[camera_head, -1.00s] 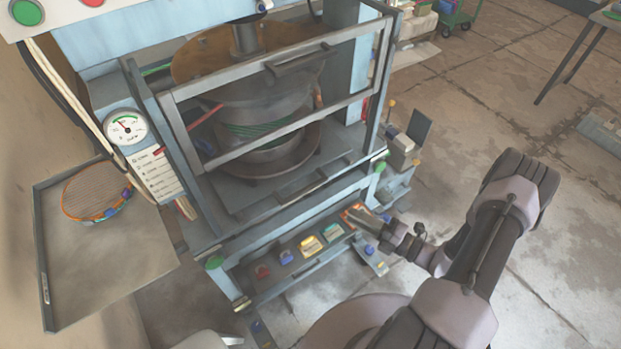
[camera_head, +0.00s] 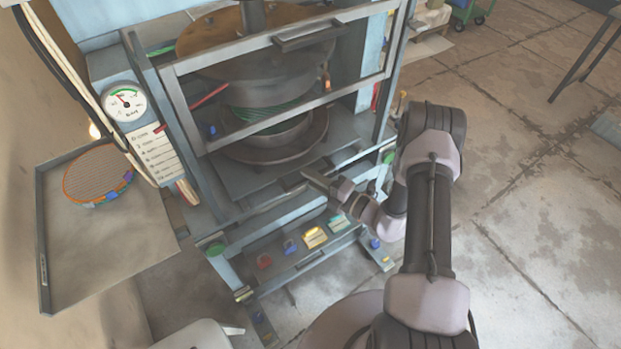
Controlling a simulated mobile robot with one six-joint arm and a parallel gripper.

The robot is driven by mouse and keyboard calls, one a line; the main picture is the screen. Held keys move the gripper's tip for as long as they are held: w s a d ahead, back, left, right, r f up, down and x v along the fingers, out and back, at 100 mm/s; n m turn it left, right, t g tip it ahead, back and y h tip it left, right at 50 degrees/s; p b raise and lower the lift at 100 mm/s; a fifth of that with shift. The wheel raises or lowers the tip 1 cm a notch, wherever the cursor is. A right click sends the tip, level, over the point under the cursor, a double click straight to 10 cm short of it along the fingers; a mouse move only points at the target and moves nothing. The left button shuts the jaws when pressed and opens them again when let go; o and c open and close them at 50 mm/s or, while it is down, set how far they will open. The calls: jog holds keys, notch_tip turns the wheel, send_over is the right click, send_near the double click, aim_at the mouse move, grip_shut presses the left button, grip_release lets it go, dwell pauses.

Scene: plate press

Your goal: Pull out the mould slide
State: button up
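The mould slide (camera_head: 238,182) is a flat grey plate low in the press, under the round metal mould (camera_head: 262,88). It sits inside the press, below the bottom bar of the guard frame. My gripper (camera_head: 312,180) reaches in from the right and is at the slide's front edge, where the slide's handle is.
The guard frame (camera_head: 268,126) with its own handle (camera_head: 308,36) stands above the slide. A button panel (camera_head: 290,262) is below. A grey side tray (camera_head: 110,245) holding a round disc (camera_head: 97,176) is at left. The floor to the right is open.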

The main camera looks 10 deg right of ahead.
jog(key=shift+c, duration=0.4)
grip_shut()
dwell(0.9)
